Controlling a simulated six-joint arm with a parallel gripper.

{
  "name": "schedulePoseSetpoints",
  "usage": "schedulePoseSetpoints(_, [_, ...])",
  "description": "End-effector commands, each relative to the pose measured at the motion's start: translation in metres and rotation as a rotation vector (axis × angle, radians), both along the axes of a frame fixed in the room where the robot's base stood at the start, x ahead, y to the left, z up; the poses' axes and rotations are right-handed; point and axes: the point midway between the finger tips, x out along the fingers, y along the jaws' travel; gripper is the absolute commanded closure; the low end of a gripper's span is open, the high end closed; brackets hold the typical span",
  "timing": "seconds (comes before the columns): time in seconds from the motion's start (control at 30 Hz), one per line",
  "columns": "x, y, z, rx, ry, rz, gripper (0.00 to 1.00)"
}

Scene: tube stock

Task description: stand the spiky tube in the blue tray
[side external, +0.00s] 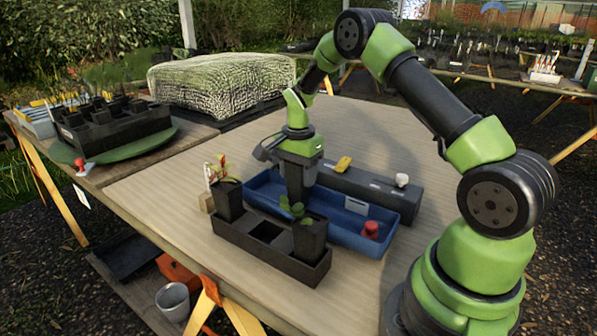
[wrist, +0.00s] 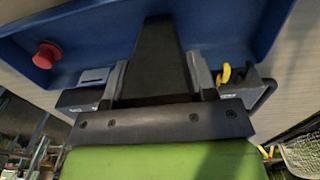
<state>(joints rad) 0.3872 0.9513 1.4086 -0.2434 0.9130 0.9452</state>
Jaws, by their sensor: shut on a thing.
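My gripper (wrist: 160,85) is shut on a black tapered tube (wrist: 158,50), which lies between the two fingers in the wrist view. In the side view my gripper (side external: 298,185) points down over the blue tray (side external: 265,190). The tube appears upright there, its lower end hidden behind the front rack and leaves. I cannot tell whether it touches the tray floor. Its plant is hidden, so I cannot see whether it is spiky. The tray also fills the upper wrist view (wrist: 100,30).
A dark rack (side external: 270,258) stands in front of the tray, holding a reddish-leaved pot (side external: 229,200) and a green-leaved pot (side external: 310,238), with an empty space between. A red knob (side external: 371,229) is in the tray's right end. A long grey box (side external: 375,187) stands behind.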

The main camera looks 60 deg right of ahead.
Motion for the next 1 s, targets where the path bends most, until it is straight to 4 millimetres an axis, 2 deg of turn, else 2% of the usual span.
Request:
schedulePoseSetpoints(0.73, [0.0,0.0,-0.0058,0.0,0.0,0.0,0.76])
schedulePoseSetpoints(0.77, [0.0,0.0,-0.006,0.0,0.0,0.0,0.46])
schedulePoseSetpoints(0.8, [0.0001,0.0,-0.0058,0.0,0.0,0.0,0.37])
schedulePoseSetpoints(0.9, [0.0001,0.0,-0.0058,0.0,0.0,0.0,0.18])
schedulePoseSetpoints(1.0, [0.0001,0.0,-0.0057,0.0,0.0,0.0,0.18])
